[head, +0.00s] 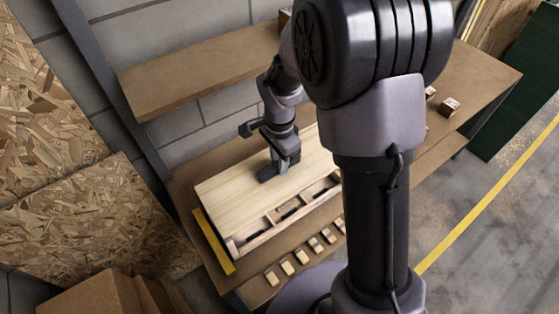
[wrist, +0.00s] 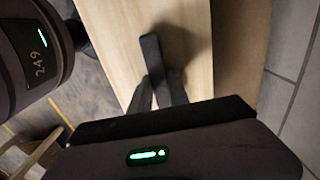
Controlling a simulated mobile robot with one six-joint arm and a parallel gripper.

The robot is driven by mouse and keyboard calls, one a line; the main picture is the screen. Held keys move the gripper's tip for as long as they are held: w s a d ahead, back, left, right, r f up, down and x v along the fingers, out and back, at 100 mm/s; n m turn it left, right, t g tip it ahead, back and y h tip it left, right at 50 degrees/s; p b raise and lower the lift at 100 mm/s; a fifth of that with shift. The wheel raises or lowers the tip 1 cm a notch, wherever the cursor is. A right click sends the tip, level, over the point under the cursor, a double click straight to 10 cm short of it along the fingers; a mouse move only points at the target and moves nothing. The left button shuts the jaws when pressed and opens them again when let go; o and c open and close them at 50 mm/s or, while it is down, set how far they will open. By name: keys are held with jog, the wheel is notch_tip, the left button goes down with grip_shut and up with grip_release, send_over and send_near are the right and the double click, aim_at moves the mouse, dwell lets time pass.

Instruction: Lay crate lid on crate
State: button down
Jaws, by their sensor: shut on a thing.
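The crate lid (head: 225,192) is a flat, pale wooden panel, and it also fills much of the wrist view (wrist: 115,30). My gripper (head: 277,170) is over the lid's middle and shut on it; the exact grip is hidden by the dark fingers. The fingers show against the lid in the wrist view (wrist: 160,70). The crate (head: 262,236) is a low wooden box under the lid. Its front strip, with several compartments, is uncovered, and the lid covers the part toward the wall. I cannot tell whether the lid touches the crate's rim.
The crate stands on a brown workbench (head: 185,180). A yellow bar (head: 215,242) lies along the crate's left end. Several small blocks (head: 287,267) line the bench's front edge. A shelf (head: 200,68) hangs at the wall behind. More small blocks (head: 449,106) sit on the right.

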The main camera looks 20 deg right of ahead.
jog(key=shift+f, duration=0.25)
jog(key=c, duration=1.2)
grip_release()
jog(key=shift+o, duration=0.2)
jog(key=shift+r, duration=0.1)
notch_tip(320, 180, up, 17)
jog(key=p, duration=0.5)
jog(key=s+a+f+n+t+y+b, duration=0.1)
jog(key=s+a+f+n+t+b, duration=0.1)
jog(key=s+n+b, duration=0.3)
jog(key=s+a+f+n+t+y+b, duration=0.1)
jog(key=s+n+b, duration=0.4)
jog(key=s, duration=0.9)
jog(key=a+f+t+b, duration=0.1)
jog(key=t+b, duration=0.1)
jog(key=b, duration=0.1)
jog(key=shift+f+t, duration=0.4)
